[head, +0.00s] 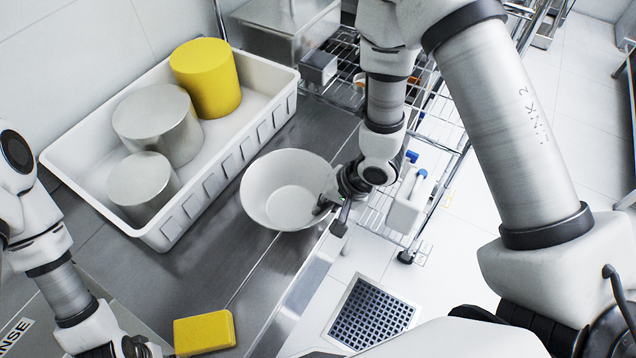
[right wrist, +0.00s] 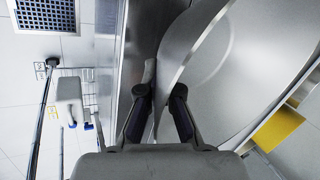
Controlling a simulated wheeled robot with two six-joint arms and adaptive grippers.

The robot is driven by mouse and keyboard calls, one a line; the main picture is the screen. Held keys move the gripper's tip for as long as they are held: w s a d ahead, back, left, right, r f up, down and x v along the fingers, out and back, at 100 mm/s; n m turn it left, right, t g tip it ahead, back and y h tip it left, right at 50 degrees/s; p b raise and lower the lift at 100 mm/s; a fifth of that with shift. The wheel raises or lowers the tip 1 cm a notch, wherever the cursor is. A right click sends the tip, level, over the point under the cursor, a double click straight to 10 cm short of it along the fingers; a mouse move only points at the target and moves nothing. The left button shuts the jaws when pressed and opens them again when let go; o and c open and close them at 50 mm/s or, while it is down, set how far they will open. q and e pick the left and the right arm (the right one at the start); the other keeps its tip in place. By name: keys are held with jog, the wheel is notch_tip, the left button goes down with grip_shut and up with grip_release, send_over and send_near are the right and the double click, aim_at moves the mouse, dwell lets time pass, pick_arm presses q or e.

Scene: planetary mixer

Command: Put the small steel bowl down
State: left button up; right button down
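The small steel bowl (head: 284,190) is pale, wide and upright, at the front edge of the steel counter (head: 190,280). I cannot tell whether its base touches the counter. My right gripper (head: 331,207) is at the bowl's right rim, one finger inside and one outside. In the right wrist view the bowl wall (right wrist: 225,75) runs between the two fingers (right wrist: 160,108), which look closed on it. The inner fingertip is partly hidden. My left gripper (head: 138,347) is at the bottom left, cut by the frame edge, and its fingers do not show clearly.
A white tub (head: 268,75) behind the bowl holds two steel cylinders (head: 157,122) (head: 142,185) and a yellow one (head: 205,78). A yellow sponge (head: 204,332) lies at the front. Bare counter lies between sponge and tub. A wire rack (head: 440,130) and floor drain (head: 370,313) are right.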

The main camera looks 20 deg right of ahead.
aim_at(323, 176)
jog(key=w+d+p, duration=0.1)
jog(key=w, duration=0.1)
jog(key=w+d+p, duration=0.1)
jog(key=w, duration=0.2)
jog(key=w+d+p, duration=0.1)
jog(key=w, duration=0.1)
jog(key=shift+w+d+f, duration=0.1)
jog(key=shift+w+f, duration=0.1)
jog(key=shift+w, duration=0.2)
jog(key=f, duration=0.2)
jog(key=f+p, duration=0.1)
jog(key=shift+w+f, duration=0.25)
jog(key=shift+f, duration=0.15)
jog(key=shift+d+f, duration=0.1)
jog(key=c, duration=1.7)
grip_release()
jog(key=o, duration=0.4)
